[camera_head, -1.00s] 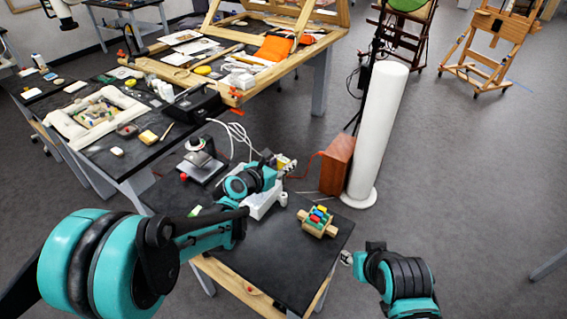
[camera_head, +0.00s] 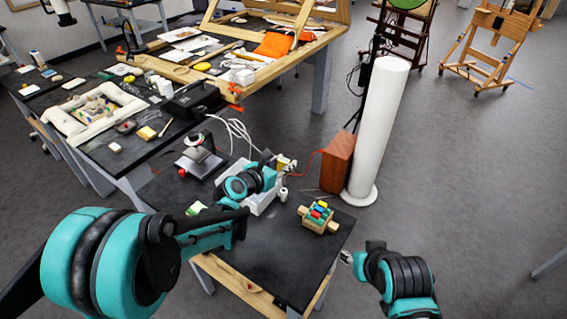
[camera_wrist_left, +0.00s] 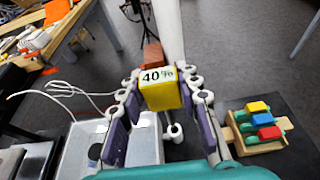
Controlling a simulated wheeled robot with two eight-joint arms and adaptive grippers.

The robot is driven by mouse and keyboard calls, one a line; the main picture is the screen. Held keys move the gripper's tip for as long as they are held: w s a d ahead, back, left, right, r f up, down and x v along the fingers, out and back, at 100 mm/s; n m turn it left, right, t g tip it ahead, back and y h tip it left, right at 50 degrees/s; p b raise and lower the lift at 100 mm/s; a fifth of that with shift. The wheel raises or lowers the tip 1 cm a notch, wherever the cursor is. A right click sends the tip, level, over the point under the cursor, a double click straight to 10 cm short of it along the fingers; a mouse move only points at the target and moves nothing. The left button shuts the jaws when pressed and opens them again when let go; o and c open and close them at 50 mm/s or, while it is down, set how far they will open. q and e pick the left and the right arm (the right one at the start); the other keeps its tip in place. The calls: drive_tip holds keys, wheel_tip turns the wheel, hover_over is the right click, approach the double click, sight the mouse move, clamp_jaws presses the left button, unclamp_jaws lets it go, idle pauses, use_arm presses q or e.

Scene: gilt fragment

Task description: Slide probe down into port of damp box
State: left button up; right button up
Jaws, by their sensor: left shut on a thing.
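The probe (camera_wrist_left: 160,93), a yellow block with a white "40 %" label, is between the fingers of my left gripper (camera_wrist_left: 158,95), which is shut on it. In the head view the left gripper (camera_head: 284,163) is above the right end of the damp box (camera_head: 262,203), a pale box partly hidden by my arm. The box (camera_wrist_left: 75,150) is below and left of the probe in the left wrist view. A small white knobbed piece shows below the probe; I cannot tell what it belongs to. The port cannot be made out clearly. My right gripper (camera_head: 347,257) is off the table's right edge; its fingers are too small to read.
A wooden block with coloured pieces (camera_head: 318,217) is right of the box. A white column (camera_head: 378,130) and a brown box (camera_head: 337,162) stand behind. White cables (camera_head: 238,130) run behind the box. The table's front (camera_head: 270,250) is clear.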

sight(283, 180)
use_arm(q)
drive_tip(key=shift+f+b, duration=3.25)
drive_tip(key=shift+f, duration=0.55)
drive_tip(key=o, duration=1.2)
drive_tip(key=v, duration=1.2)
